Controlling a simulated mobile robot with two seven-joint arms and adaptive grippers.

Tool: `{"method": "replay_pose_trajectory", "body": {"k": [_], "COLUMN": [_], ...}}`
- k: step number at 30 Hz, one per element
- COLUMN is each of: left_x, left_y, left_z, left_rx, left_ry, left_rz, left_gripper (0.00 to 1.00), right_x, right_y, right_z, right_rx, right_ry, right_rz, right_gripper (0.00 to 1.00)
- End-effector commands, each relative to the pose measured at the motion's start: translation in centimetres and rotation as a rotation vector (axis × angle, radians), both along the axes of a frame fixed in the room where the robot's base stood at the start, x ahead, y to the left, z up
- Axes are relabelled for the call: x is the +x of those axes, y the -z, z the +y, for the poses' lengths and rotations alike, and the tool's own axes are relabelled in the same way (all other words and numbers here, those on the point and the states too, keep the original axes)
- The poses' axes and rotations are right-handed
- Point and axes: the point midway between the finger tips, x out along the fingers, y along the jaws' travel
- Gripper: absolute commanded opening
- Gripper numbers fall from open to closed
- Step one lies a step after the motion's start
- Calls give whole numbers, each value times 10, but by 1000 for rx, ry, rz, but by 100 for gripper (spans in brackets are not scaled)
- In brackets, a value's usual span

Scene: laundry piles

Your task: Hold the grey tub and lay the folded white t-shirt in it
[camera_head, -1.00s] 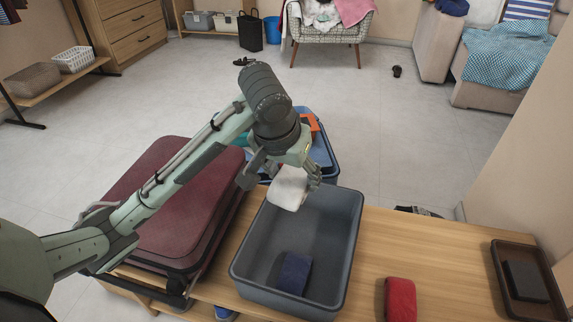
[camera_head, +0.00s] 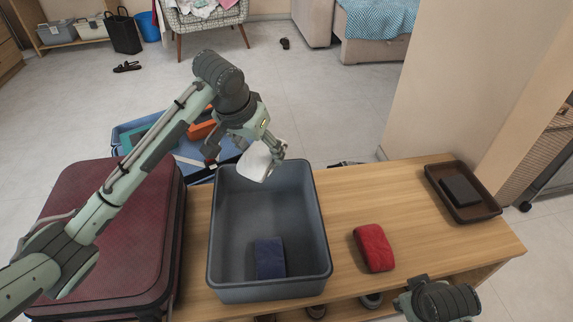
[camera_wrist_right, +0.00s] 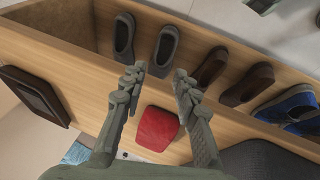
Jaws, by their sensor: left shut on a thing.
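The grey tub (camera_head: 270,291) stands on the wooden bench, with a folded dark blue cloth (camera_head: 270,258) on its floor. My left gripper (camera_head: 248,152) is shut on the folded white t-shirt (camera_head: 257,165) and holds it at the tub's far edge, above the rim. The shirt is tilted and partly hidden by the fingers. My right gripper (camera_wrist_right: 157,72) is open and empty in the right wrist view, with a folded red cloth (camera_wrist_right: 157,129) beyond its fingers. Part of my right arm shows at bottom right in the head view.
The red cloth (camera_head: 373,248) lies right of the tub. A brown tray (camera_head: 480,211) with a dark item is at the bench's right end. A maroon suitcase (camera_head: 120,225) stands close on the left. A blue crate (camera_head: 190,165) is behind the tub. Several shoes (camera_wrist_right: 170,45) sit under the bench.

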Motion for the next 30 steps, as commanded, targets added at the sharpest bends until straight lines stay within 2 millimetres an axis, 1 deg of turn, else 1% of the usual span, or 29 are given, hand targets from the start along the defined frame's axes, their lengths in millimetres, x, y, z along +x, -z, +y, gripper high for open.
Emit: {"method": "replay_pose_trajectory", "body": {"k": [1,2,5,6,8,9,11,12,14,15,17,18,20,21,23,24,27,30], "left_x": [0,0,0,0,0,0,0,-1,-1,-1,-1,-1,-1,-1,-1,-1,-1,-1], "left_y": [-1,-1,-1,-1,-1,-1,-1,-1,-1,-1,-1,-1,-1,-1,-1,-1,-1,-1], "left_z": [0,0,0,1,1,1,1,1,1,1,1,1,1,1,1,1,1,1], "left_rx": [0,0,-1,-1,-1,-1,-1,-1,-1,-1,-1,-1,-1,-1,-1,-1,-1,-1], "left_ry": [0,0,-1,-2,-2,-2,-2,-3,-3,-3,-3,-3,-3,-3,-3,-3,-3,-3], "left_rz": [-1,-1,-1,-1,-1,-1,-1,1,1,1,1,1,1,1,1,1,1,1], "left_gripper": [29,29,29,29,29,29,29,29,29,29,29,29,29,29,29,29,29,29], "right_x": [17,28,70,88,114,133,160,175,197,210,229,240,252,256,261,263,269,271], "right_y": [-12,-19,-52,-69,-94,-108,-116,-119,-127,-133,-142,-148,-149,-145,-141,-139,-137,-137], "right_z": [1,1,1,1,5,13,38,57,83,100,124,139,162,177,195,204,215,215], "right_rx": [-32,-60,-185,-247,-345,-403,-454,-482,-537,-580,-653,-704,-754,-767,-785,-799,-822,-812], "right_ry": [-55,-97,-263,-333,-446,-538,-706,-823,-1004,-1126,-1305,-1425,-1612,-1741,-1931,-2055,-2347,-2595], "right_rz": [-35,-56,-135,-171,-213,-232,-232,-226,-220,-216,-206,-197,-168,-139,-94,-61,28,114], "right_gripper": [30,30,30,30,30,30,30,30,30,30,30,30,30,30,30,30,30,30]}}
